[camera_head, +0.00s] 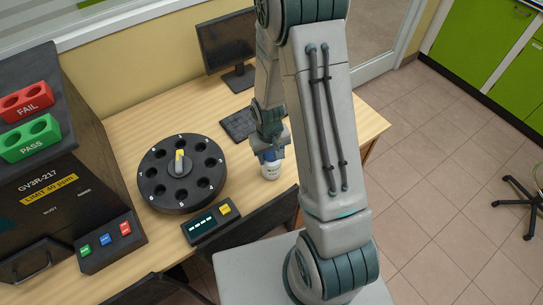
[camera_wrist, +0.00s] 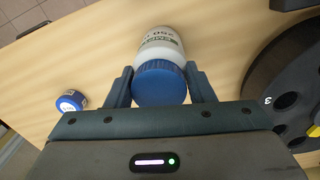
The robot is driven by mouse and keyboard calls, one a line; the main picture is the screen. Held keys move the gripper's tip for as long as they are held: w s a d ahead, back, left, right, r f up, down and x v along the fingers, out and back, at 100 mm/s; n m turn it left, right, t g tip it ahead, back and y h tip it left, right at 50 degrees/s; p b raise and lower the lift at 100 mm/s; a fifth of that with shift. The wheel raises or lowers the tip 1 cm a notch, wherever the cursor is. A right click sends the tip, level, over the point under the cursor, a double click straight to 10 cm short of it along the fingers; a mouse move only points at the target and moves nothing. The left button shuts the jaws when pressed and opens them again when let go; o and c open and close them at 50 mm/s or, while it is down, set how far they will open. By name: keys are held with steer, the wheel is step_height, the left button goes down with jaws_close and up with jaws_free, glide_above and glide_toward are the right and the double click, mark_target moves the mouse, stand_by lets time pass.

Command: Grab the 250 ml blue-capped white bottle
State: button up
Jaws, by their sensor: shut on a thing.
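The white bottle with the blue cap (camera_wrist: 160,84) is upright on the table in the wrist view, with "250" on its label. It also shows in the head view as a white bottle (camera_head: 271,171) under my gripper. My gripper (camera_wrist: 160,86) has one finger on each side of the blue cap and is shut on it. A smaller blue-capped bottle (camera_wrist: 71,101) stands to the left in the wrist view, apart from my gripper.
A black round carousel (camera_head: 181,173) with numbered holes stands left of the bottle. A small display box (camera_head: 211,224) is in front of it. A keyboard (camera_head: 239,124) and monitor (camera_head: 227,45) are behind. A dark analyser (camera_head: 60,215) stands at the far left. A dark chair (camera_head: 245,235) is at the front edge.

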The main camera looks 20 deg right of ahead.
steer(key=shift+r, duration=0.35)
step_height(320, 180, up, 2)
steer(key=shift+r+b, duration=0.25)
steer(key=shift+b, duration=0.1)
steer(key=s+d+r+b, duration=0.3)
steer(key=s+r, duration=0.4)
steer(key=s, duration=0.4)
steer(key=shift+d+r, duration=0.15)
steer(key=shift+d, duration=0.05)
